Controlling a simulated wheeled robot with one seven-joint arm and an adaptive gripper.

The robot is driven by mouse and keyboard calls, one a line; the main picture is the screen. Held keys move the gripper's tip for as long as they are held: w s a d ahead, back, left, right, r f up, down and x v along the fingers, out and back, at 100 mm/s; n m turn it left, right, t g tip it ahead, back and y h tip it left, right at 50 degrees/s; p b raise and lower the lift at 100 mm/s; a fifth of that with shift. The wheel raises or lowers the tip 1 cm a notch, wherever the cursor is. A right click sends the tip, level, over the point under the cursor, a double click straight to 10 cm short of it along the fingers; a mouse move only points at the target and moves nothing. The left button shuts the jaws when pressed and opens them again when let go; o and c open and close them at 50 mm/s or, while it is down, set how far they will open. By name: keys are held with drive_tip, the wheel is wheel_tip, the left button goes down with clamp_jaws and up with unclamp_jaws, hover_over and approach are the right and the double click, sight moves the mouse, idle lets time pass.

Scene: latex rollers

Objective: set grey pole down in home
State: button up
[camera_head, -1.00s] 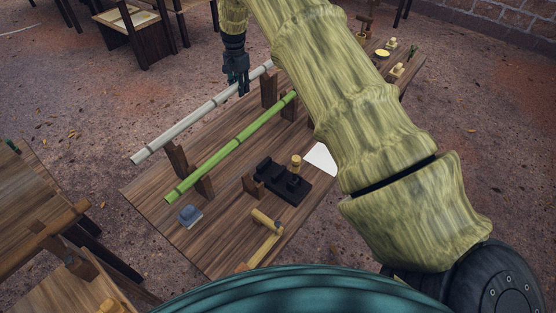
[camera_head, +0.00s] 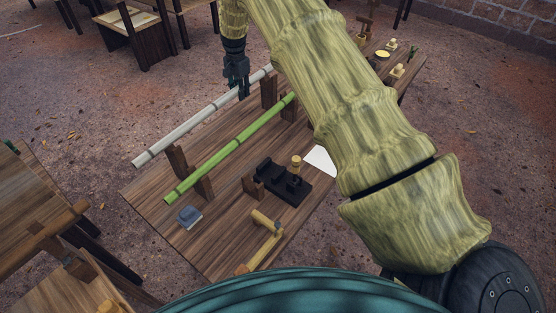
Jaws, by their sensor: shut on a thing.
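The grey pole (camera_head: 196,118) is long, pale and jointed like bamboo. It runs slantwise along the far left side of the wooden table. My gripper (camera_head: 243,92) is shut on it near its upper right part, pointing down. Two notched wooden uprights stand on the table, one near (camera_head: 176,158) and one far (camera_head: 268,92). A green pole (camera_head: 232,147) lies across them, parallel to the grey pole. The grey pole passes close to the uprights' left ends; I cannot tell whether it touches them. Which spot is home is not marked in view.
The table (camera_head: 222,223) also holds a black device (camera_head: 282,183), a grey-blue block (camera_head: 188,216), a yellow-handled tool (camera_head: 264,222) and a white sheet (camera_head: 321,160). Another wooden table (camera_head: 28,215) stands at left. My arm hides the table's right part.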

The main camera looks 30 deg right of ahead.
drive_tip(key=shift+f+b, duration=0.6)
drive_tip(key=shift+f, duration=0.7)
idle(0.6)
drive_tip(key=o, duration=1.1)
drive_tip(key=shift+o, duration=0.2)
wheel_tip(320, 180, up, 12)
